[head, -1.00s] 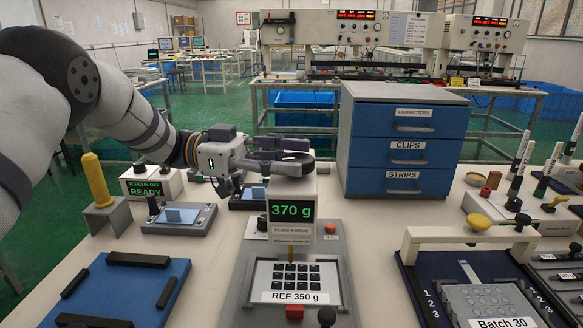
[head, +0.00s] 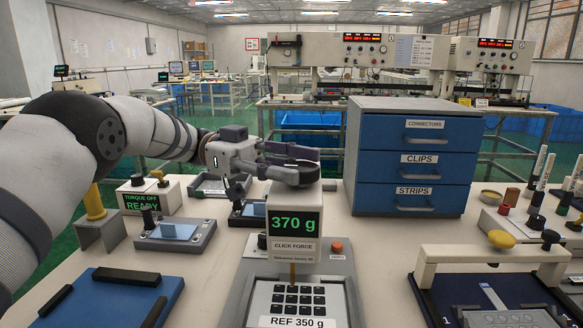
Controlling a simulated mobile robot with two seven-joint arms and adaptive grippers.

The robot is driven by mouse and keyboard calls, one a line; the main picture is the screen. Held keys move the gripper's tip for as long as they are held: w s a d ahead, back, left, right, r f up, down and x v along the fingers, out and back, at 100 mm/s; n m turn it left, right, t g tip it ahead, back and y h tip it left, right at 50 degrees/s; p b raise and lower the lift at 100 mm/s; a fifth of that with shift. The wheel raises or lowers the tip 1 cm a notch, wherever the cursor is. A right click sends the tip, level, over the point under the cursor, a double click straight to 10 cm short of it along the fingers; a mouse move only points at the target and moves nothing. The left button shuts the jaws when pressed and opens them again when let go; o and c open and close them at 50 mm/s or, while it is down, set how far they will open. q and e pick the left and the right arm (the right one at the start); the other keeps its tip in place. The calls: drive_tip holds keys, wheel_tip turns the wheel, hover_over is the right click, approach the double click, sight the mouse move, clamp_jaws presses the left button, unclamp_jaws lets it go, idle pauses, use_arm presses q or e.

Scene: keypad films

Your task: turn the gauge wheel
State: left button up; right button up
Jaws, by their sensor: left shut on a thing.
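The click force gauge (head: 293,221) stands upright over the keypad plate in the middle of the table. Its green display reads 370 g. The gauge wheel (head: 296,176) is a grey round piece on top of the gauge, partly hidden by my fingers. My left gripper (head: 300,167) comes in from the left and is shut on the wheel. Below the gauge, a thin brown probe points down at the black keys (head: 298,300) beside a label reading REF 350 g. My right gripper is not in view.
A blue drawer cabinet (head: 418,160) stands close behind and right of the gauge. A torque box (head: 150,197) reading READY and small fixtures stand left. A blue tray (head: 115,300) lies front left. A cream-handled fixture (head: 490,254) stands at right.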

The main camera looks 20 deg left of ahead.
sight(292, 164)
use_arm(q)
drive_tip(key=shift+d, duration=0.1)
drive_tip(key=o, duration=1.1)
wheel_tip(292, 164, up, 10)
